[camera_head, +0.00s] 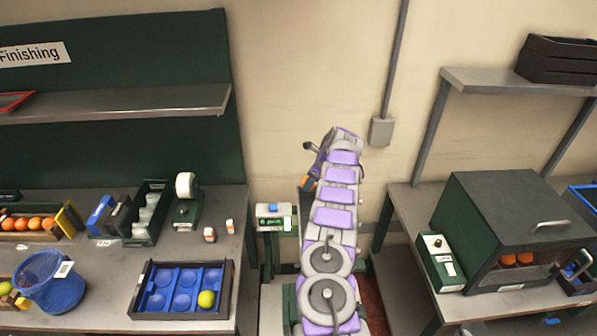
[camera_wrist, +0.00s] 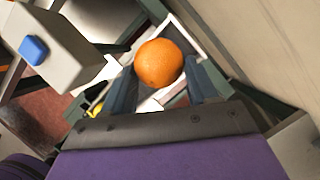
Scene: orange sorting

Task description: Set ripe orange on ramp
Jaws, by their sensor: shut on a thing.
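A ripe orange (camera_wrist: 159,63) is between the two dark fingers of my gripper (camera_wrist: 163,74) in the wrist view. My gripper is shut on it. Behind and below the orange is a pale, tilted surface with dark green rails (camera_wrist: 207,52), which looks like the ramp. I cannot tell whether the orange touches it. In the head view my raised purple and grey arm hides most of the gripper and the place in front of it.
A box with a blue button (camera_wrist: 35,50) stands left of my gripper; it also shows in the head view (camera_head: 272,211). The left bench holds a blue tray (camera_head: 138,307) with one yellow-green fruit and a blue basket (camera_head: 52,285). A green oven-like box (camera_head: 500,215) with oranges inside stands right.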

